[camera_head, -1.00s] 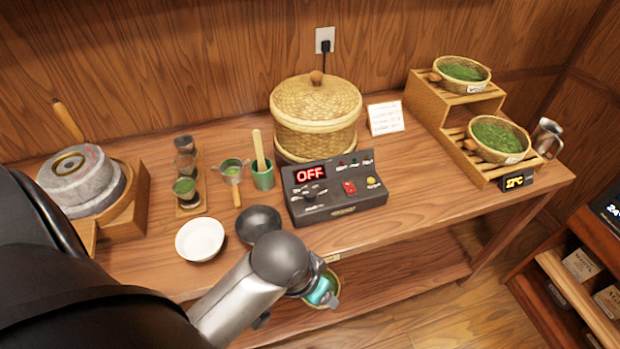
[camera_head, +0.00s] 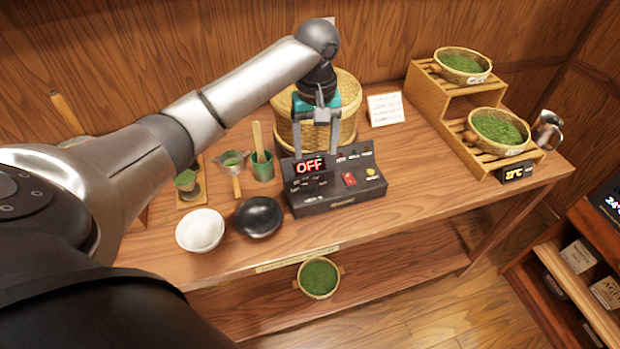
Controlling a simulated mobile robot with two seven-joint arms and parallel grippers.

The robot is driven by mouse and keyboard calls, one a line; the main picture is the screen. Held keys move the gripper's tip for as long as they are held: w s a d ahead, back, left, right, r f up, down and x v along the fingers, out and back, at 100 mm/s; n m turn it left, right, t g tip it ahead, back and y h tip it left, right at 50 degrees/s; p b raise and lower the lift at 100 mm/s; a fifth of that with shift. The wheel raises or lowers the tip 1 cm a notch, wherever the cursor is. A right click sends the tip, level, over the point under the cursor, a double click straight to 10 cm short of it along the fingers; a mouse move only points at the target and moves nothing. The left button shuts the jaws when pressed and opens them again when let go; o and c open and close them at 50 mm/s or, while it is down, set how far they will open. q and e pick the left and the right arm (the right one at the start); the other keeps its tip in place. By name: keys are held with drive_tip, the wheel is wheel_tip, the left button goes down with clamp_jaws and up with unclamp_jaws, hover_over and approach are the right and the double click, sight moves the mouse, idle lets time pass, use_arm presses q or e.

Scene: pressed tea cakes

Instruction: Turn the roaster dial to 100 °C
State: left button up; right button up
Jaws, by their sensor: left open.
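The roaster control box (camera_head: 335,187) is dark and sits on the wooden table, in front of the woven roaster basket (camera_head: 347,112). Its red display (camera_head: 310,165) reads OFF. The dial (camera_head: 309,184) is on the left part of the panel, below the display; its setting is too small to read. A red switch and a yellow button are to its right. My left gripper (camera_head: 315,152) is open, pointing down above the back of the box near the display, with nothing between its fingers. It hides part of the basket. My right gripper is not in view.
A white bowl (camera_head: 200,230) and a black bowl (camera_head: 259,216) stand left of the box. A green cup (camera_head: 262,167) holds a wooden tool. Baskets of green tea (camera_head: 498,131) stand on a stepped rack at right. Another tea basket (camera_head: 319,278) is on the lower shelf.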

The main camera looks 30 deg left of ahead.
sight(310, 183)
use_arm(q)
drive_tip(key=shift+n, duration=0.7)
drive_tip(key=f, duration=0.4)
drive_tip(key=a+f+b, duration=0.1)
drive_tip(key=f, duration=0.3)
drive_tip(key=a+f+b, duration=0.1)
drive_tip(key=f, duration=0.4)
drive_tip(key=shift+w, duration=0.4)
drive_tip(key=shift+c, duration=0.3)
clamp_jaws()
